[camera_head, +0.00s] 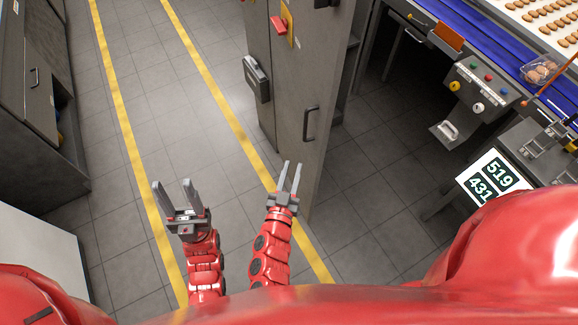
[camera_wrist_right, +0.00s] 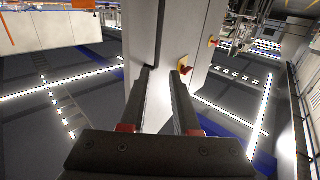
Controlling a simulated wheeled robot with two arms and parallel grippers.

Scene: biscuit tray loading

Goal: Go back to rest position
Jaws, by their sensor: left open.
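My left gripper (camera_head: 174,188) is in the lower left of the head view, over the floor, with its two fingers spread apart and nothing between them. My right gripper (camera_head: 291,164) is to its right, beside the lower edge of a grey cabinet. In the right wrist view its fingers (camera_wrist_right: 161,73) stand apart with a gap and hold nothing. Both red arms reach forward from my body, with the grippers close to each other but not touching.
The grey cabinet (camera_head: 280,95) with a dark handle stands just ahead of my right gripper. Yellow-lined floor (camera_head: 160,75) is clear.

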